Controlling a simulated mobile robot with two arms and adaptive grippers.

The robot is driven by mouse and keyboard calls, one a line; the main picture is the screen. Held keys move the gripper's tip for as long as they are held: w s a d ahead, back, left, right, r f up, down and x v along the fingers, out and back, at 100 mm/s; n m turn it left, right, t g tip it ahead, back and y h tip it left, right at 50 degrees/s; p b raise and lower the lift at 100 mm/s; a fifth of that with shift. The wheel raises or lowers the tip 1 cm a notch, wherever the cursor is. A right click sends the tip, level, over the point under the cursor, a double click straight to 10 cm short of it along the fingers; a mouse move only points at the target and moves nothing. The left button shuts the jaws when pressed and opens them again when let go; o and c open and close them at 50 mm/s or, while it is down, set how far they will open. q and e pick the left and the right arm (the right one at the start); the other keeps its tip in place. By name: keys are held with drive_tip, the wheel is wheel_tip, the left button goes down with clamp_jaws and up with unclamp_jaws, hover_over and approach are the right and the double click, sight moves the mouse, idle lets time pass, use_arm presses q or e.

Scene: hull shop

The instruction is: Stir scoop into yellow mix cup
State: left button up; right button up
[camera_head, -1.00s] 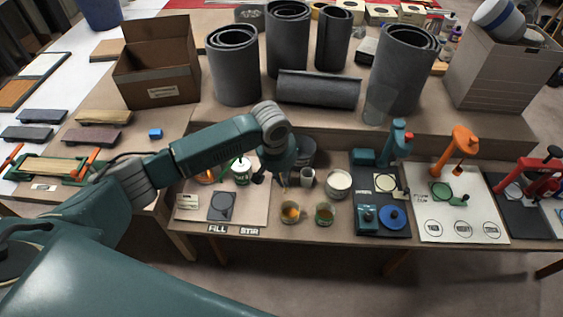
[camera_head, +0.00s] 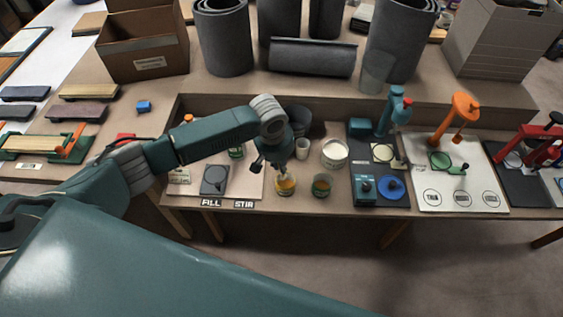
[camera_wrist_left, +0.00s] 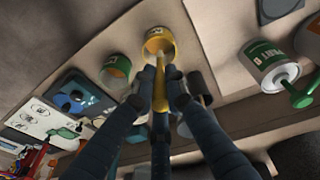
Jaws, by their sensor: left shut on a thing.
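The yellow mix cup (camera_head: 286,187) stands near the front edge of the bench, beside a green cup (camera_head: 322,185). My left gripper (camera_head: 279,166) is just behind and above the yellow cup. In the left wrist view the gripper (camera_wrist_left: 166,82) is shut on the yellow scoop (camera_wrist_left: 162,95). The scoop points at the mouth of the yellow cup (camera_wrist_left: 158,34), and its far end overlaps the opening. I cannot tell how deep the end is. The green cup (camera_wrist_left: 117,70) stands apart on the left there. My right gripper is not in view.
A white tub (camera_head: 334,153) and a small pale cup (camera_head: 302,148) stand behind the cups. A dark pad (camera_head: 214,180) lies left, above the FILL and STIR labels. A blue-dial device (camera_head: 392,188) is to the right. Grey rolls (camera_head: 222,40) stand at the back.

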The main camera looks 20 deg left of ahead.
sight(283, 176)
use_arm(q)
drive_tip(key=shift+s+f+b, duration=0.15)
drive_tip(key=shift+f+b, duration=0.15)
drive_tip(key=shift+f, duration=0.3)
drive_tip(key=shift+w+f+b, duration=0.2)
drive_tip(key=shift+f+b, duration=0.2)
drive_tip(key=shift+f, duration=0.4)
drive_tip(key=shift+w+f+b, duration=0.15)
drive_tip(key=shift+f+b, duration=0.2)
drive_tip(key=shift+f, duration=0.4)
drive_tip(key=shift+w+d+f+b, duration=0.1)
drive_tip(key=shift+w+f+b, duration=0.1)
drive_tip(key=shift+f+b, duration=0.5)
drive_tip(key=shift+w+d+f+b, duration=0.1)
drive_tip(key=shift+w+f+b, duration=0.15)
drive_tip(key=shift+f, duration=0.75)
